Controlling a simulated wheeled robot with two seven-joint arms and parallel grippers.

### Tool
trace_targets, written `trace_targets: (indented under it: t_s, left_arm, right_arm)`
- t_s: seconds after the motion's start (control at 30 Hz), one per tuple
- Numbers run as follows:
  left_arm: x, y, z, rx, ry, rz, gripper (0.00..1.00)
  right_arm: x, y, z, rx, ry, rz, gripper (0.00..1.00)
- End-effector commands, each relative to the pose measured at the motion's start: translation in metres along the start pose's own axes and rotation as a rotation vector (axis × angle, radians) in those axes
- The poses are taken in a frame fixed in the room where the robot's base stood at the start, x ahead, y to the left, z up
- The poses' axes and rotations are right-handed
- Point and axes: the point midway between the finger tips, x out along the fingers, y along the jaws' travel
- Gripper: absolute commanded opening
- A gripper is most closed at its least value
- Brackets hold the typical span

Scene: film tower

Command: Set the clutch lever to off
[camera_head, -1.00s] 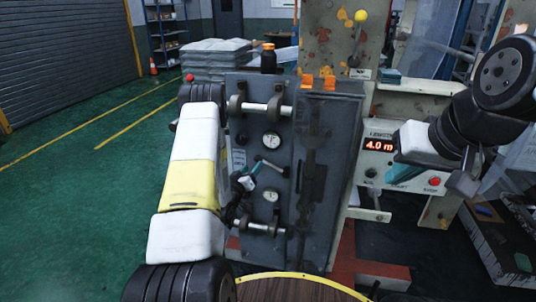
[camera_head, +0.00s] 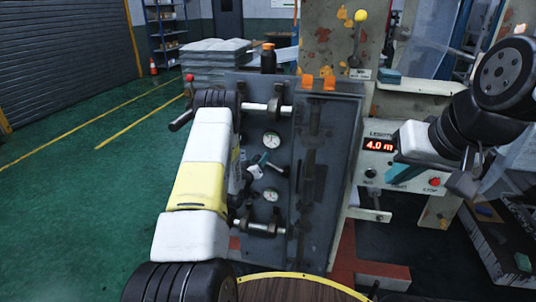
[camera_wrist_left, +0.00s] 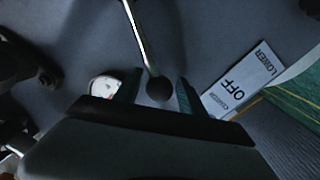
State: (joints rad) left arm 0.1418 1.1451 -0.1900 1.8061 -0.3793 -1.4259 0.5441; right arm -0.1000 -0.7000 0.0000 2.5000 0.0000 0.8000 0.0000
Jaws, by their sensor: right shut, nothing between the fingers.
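In the left wrist view, a thin metal lever with a black ball knob (camera_wrist_left: 159,89) comes down from the top. The knob is between the teal fingertips of my left gripper (camera_wrist_left: 158,92), with a gap visible on each side. A white label (camera_wrist_left: 236,84) beside it reads OFF and LOWER. In the head view, my left gripper (camera_head: 260,164) is at the front of the grey panel (camera_head: 265,95), by the short lever (camera_head: 276,168) between two round gauges. The knob is hard to make out there. My right gripper (camera_head: 396,174) is shut and empty, in front of the display box.
Clamped bars (camera_head: 265,108) stick out above and below the lever, close to my left arm. The white display box (camera_head: 385,130) reads 4.0 m. A lever with a yellow ball (camera_head: 360,16) stands on the upright behind. Green floor (camera_head: 90,200) is free on the left.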

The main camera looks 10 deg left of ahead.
Motion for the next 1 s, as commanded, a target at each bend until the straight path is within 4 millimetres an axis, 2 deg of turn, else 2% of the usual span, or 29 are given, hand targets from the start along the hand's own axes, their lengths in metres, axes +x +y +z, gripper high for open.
trace_targets:
  t_s: [0.03,0.2,0.23,1.0]
  left_arm:
    - [-0.0001,0.0000,0.0000,0.000,0.000,0.000,0.36]
    - [-0.0002,-0.0001,-0.0001,0.000,0.000,0.000,0.02]
    - [-0.0002,0.0000,-0.0001,0.000,0.000,0.000,0.00]
    - [-0.0003,-0.0002,-0.0004,0.001,0.001,0.000,0.00]
  right_arm:
    - [0.0000,0.0000,0.0000,0.000,0.000,0.000,0.00]
    - [0.0000,0.0000,0.0000,0.000,0.000,0.000,0.00]
    - [0.0000,0.0000,0.0000,0.000,0.000,0.000,0.00]
    - [0.0000,0.0000,0.0000,0.000,0.000,0.000,0.00]
